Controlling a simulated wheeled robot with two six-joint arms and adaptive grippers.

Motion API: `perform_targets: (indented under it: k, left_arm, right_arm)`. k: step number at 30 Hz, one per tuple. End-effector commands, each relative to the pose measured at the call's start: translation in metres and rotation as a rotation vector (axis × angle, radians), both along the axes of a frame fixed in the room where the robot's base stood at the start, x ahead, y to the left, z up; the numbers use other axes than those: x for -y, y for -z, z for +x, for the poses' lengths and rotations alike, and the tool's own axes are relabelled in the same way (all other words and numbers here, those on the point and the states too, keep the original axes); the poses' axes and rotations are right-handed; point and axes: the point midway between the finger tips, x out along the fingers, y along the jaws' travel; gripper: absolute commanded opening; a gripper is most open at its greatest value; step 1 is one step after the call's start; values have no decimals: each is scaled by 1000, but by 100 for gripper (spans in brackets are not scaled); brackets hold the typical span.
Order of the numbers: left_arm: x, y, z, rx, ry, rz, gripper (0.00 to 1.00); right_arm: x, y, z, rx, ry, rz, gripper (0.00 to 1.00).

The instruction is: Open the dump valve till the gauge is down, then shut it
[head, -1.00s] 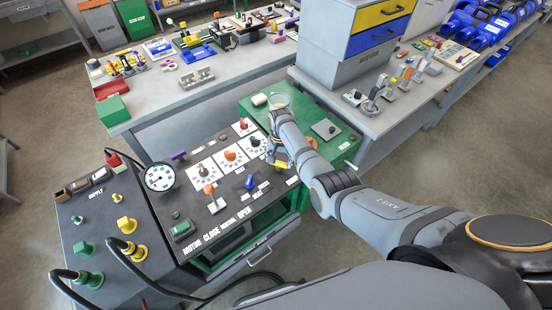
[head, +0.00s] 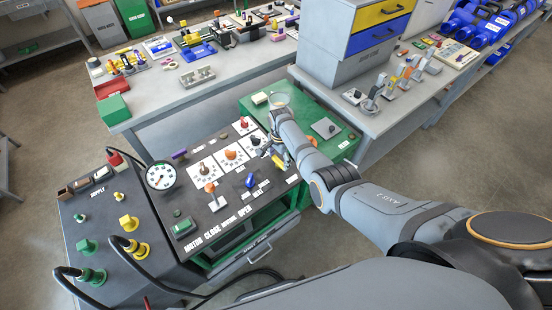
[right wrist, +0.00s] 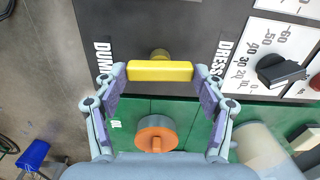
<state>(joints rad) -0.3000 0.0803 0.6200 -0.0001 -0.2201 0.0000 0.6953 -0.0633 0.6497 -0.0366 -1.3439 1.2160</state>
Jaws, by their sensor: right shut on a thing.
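The yellow bar handle of the dump valve (right wrist: 160,71) lies crosswise between labels reading "DUMP" and "DRESS..." in the right wrist view. My right gripper (right wrist: 160,80) is shut on it, one finger at each end. In the head view my right gripper (head: 274,156) is at the far right part of the dark panel, with a bit of yellow showing and the rest hidden by the gripper. The round white gauge (head: 160,176) stands at the panel's left edge; its needle is too small to read surely. My left gripper is not in view.
An orange knob (right wrist: 157,135) sits on the green surface close to my right gripper. A black knob (right wrist: 283,72) with a number scale is to the right. Orange, red and blue controls crowd the panel (head: 228,205). Black hoses run along the supply box (head: 75,215).

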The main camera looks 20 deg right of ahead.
Motion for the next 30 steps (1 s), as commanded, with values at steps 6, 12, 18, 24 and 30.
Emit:
perform_targets:
  k: [6,12,18,24,30]
  left_arm:
    - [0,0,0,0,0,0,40]
    - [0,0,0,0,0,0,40]
    - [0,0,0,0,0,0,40]
    - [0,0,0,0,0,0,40]
    - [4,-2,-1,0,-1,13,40]
  right_arm:
    - [-2,2,-3,-7,2,4,39]
    - [-2,2,-3,-8,1,3,77]
    - [-1,1,-2,-4,1,2,93]
    - [0,1,-1,-3,2,1,93]
    - [-1,-9,0,0,1,1,93]
